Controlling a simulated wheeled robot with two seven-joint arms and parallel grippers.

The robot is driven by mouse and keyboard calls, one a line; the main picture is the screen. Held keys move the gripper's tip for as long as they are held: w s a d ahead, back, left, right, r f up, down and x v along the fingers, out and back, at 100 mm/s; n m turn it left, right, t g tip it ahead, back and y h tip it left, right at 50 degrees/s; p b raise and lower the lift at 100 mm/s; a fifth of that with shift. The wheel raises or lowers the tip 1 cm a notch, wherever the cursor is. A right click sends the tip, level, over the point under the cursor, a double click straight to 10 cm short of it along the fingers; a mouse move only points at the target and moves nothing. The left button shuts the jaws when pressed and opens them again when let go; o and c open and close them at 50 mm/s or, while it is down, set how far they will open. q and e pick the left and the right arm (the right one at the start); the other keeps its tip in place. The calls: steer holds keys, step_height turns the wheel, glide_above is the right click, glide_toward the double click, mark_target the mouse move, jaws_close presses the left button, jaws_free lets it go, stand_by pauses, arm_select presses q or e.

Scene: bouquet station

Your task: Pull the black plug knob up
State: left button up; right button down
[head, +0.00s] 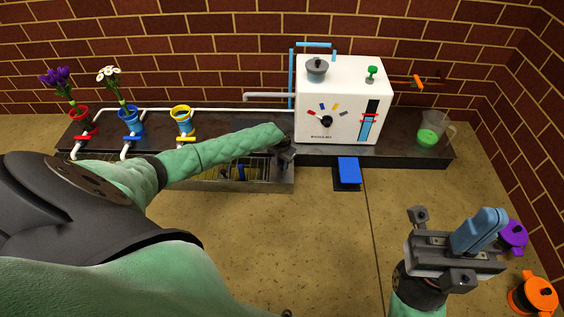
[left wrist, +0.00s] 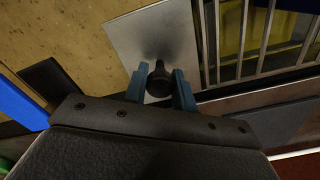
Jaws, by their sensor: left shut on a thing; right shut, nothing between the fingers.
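The black plug knob (left wrist: 160,78) shows in the left wrist view, over a pale metal plate (left wrist: 150,35) beside the barred grate. My left gripper (head: 285,152) is at the right end of the metal sink (head: 270,182), and its blue fingers stand on both sides of the knob, shut on it. In the head view the knob is hidden by my gripper. Whether the knob is raised from the plate I cannot tell. My right gripper (head: 482,230) is shut and empty at the lower right, away from the sink.
A white machine (head: 340,95) with a dial stands right of my left gripper. A blue pedal (head: 348,171) is in front of it. Flowers stand in red (head: 79,119) and blue (head: 131,121) cups at left. A jug (head: 432,130) stands at right. Purple (head: 513,236) and orange (head: 534,296) pots are near my right gripper.

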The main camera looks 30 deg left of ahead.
mark_target(282, 162)
arm_select(q)
steer(key=shift+r+p, duration=1.6)
steer(key=shift+p, duration=0.4)
steer(key=o, duration=0.8)
